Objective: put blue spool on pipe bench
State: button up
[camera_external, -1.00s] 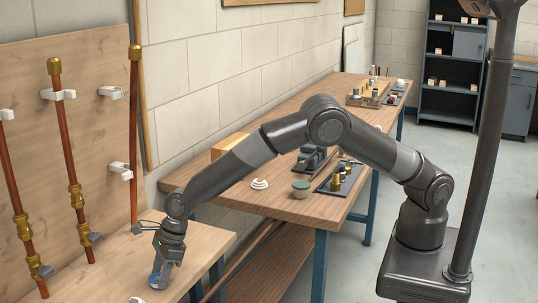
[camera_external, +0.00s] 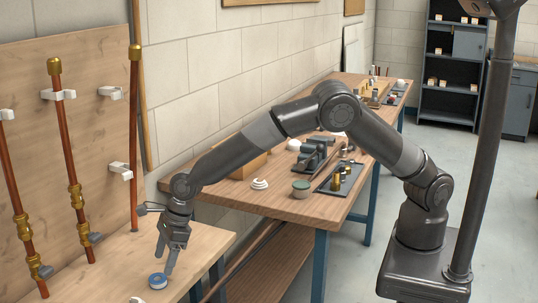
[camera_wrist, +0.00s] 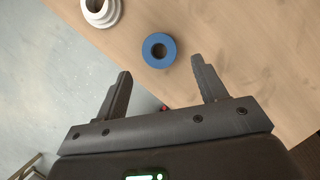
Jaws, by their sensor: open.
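The blue spool (camera_external: 158,281) lies flat on the light wooden pipe bench (camera_external: 205,243), close to its front edge. It also shows in the wrist view (camera_wrist: 159,50) as a blue ring with a dark centre hole. My gripper (camera_external: 166,263) is just above the spool in the external view. In the wrist view my gripper (camera_wrist: 162,82) has its two fingers spread apart, with nothing between them. The spool lies beyond the fingertips there, apart from both.
A white ringed part (camera_wrist: 101,10) lies on the bench near the spool. Upright copper pipes (camera_external: 69,160) stand on the board behind the bench. The longer workbench (camera_external: 285,207) holds a white coil (camera_external: 259,184), a green-topped jar (camera_external: 301,189) and a dark tray of fittings.

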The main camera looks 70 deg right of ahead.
jog(key=s+d+r+n, duration=0.2)
jog(key=d+r+n, duration=0.1)
jog(key=d+r, duration=0.5)
jog(key=s+d+r+n, duration=0.2)
jog(key=d+r, duration=0.6)
jog(key=r, duration=0.1)
jog(key=s+d+r+n+t, duration=0.1)
jog(key=s+d+r+n, duration=0.25)
jog(key=d, duration=0.25)
jog(key=s+d+r+n, duration=0.3)
jog(key=s+d+r, duration=0.1)
jog(key=d, duration=0.3)
jog(key=s+d+n+t+h, duration=0.1)
jog(key=s+d+n+h, duration=0.1)
jog(key=s+d+n, duration=0.5)
jog(key=s+d+n+h, duration=0.1)
jog(key=s+d+n, duration=0.5)
jog(key=s, duration=1.1)
jog(key=d, duration=0.3)
jog(key=shift+s+d+f+n+t+h, duration=0.15)
jog(key=shift+d+f+n+t+h, duration=0.2)
jog(key=shift+f+t+h, duration=0.05)
